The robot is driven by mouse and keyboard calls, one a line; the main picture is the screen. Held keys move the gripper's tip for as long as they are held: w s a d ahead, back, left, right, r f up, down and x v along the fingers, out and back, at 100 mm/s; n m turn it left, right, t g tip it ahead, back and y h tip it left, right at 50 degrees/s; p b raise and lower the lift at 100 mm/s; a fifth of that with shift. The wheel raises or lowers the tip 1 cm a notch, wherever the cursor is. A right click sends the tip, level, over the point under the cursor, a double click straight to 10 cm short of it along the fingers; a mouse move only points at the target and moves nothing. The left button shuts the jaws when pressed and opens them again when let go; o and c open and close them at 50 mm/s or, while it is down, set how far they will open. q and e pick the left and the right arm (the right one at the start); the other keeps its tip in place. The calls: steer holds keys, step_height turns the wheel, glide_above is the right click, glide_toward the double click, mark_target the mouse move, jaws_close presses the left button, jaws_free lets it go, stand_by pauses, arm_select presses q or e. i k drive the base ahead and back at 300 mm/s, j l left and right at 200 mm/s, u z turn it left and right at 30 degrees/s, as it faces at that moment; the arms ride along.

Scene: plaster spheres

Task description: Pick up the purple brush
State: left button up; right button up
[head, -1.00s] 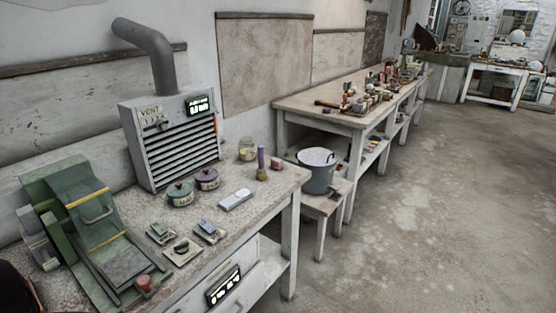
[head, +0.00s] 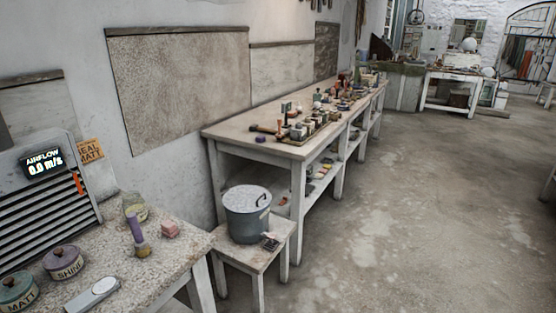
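The purple brush (head: 136,232) stands upright on the speckled near table, with its purple handle up and its yellowish bristle end down. It is in the lower left of the head view, between a glass jar (head: 135,207) and a pink block (head: 169,229). Nothing is touching its handle. Neither of my grippers shows in the head view.
The near table (head: 190,245) also holds a purple tin (head: 62,262), a green tin (head: 17,291) and a pale device (head: 93,293). A lidded bucket (head: 247,213) stands on a low stool (head: 237,257). A long cluttered workbench (head: 225,131) runs behind. Floor at right is clear.

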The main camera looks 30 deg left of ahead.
mark_target(142, 249)
steer(key=i, duration=1.3)
steer(key=i+u, duration=0.15)
steer(key=i, duration=0.4)
steer(key=i+l+u, duration=0.15)
steer(key=i, duration=0.45)
steer(key=u, duration=2.8)
